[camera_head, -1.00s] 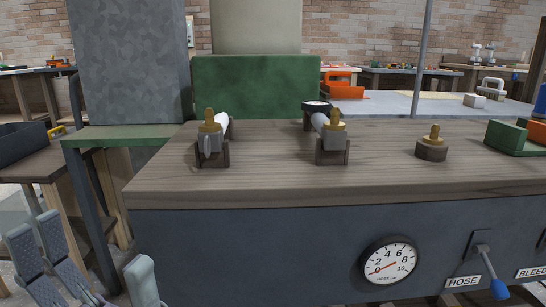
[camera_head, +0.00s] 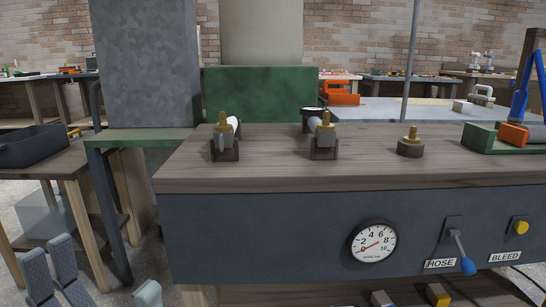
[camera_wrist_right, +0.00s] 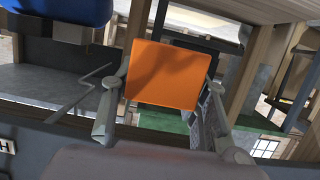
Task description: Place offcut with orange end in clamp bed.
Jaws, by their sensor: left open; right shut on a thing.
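My right gripper (camera_wrist_right: 160,108) shows only in the right wrist view. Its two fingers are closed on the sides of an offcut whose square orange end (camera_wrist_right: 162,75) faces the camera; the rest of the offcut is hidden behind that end. In the head view, a green bed (camera_head: 477,138), which looks like the clamp bed, stands at the bench's right end. An orange piece and a blue upright part show at it; how they connect is unclear. My left gripper (camera_head: 105,275) is open and empty at the bottom left, low in front of the bench.
The wooden bench top (camera_head: 370,165) carries two brass-topped fittings in cradles and a round brass fitting (camera_head: 411,145). Its front has a gauge (camera_head: 373,241), a blue-knobbed hose lever (camera_head: 466,265) and a yellow bleed knob (camera_head: 520,227). A side table (camera_head: 45,165) stands left.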

